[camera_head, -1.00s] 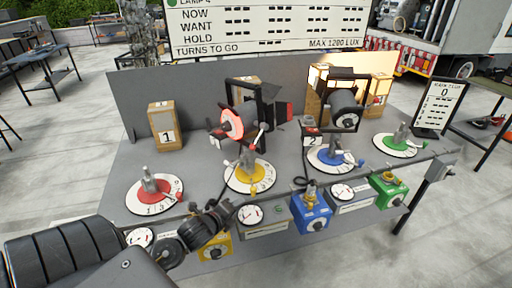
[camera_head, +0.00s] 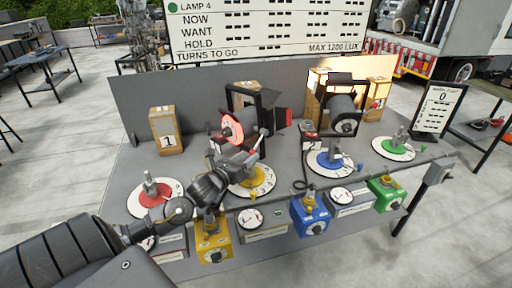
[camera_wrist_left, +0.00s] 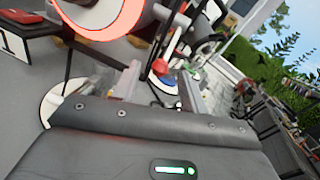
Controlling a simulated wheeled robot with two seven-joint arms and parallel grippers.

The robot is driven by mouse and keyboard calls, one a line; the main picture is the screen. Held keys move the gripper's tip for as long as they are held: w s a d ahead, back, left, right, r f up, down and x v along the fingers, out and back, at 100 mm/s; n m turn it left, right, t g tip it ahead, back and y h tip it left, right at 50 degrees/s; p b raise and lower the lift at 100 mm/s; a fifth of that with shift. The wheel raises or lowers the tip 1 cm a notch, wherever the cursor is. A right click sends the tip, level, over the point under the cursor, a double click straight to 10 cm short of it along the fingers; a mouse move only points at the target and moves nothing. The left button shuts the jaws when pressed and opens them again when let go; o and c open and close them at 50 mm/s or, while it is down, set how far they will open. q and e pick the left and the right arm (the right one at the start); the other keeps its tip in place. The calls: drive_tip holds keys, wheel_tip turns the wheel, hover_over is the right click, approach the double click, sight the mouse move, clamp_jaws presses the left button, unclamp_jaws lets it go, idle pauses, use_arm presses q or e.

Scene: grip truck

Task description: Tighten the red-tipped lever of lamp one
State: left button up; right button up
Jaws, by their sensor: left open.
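The lamp (camera_head: 230,127), with a glowing red ring on its front, stands over the white-rimmed yellow disc (camera_head: 262,186). A lever with a small red tip (camera_head: 263,131) rises at the lamp's right side. In the left wrist view the red tip (camera_wrist_left: 160,66) shows as a ball between my two fingers, which are apart. My left gripper (camera_head: 241,158) is open just below the lamp, close to the lever. I cannot tell whether either finger touches it. The gripper hides part of the yellow disc and the stand. My right gripper is not in view.
A second lamp (camera_head: 342,110) stands over a blue disc (camera_head: 330,159). Red (camera_head: 150,199) and green (camera_head: 394,147) discs lie at the sides. Yellow (camera_head: 213,240) and blue (camera_head: 311,214) boxes line the front. A wooden block marked 1 (camera_head: 166,133) stands behind.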

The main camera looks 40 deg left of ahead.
sight(251, 153)
use_arm(q)
drive_tip(key=w+p, duration=0.1)
drive_tip(key=w, duration=0.3)
drive_tip(key=shift+w+r, duration=0.1)
drive_tip(key=shift+w, duration=0.75)
drive_tip(key=shift+a, duration=0.1)
drive_tip(key=shift+c, duration=0.4)
clamp_jaws()
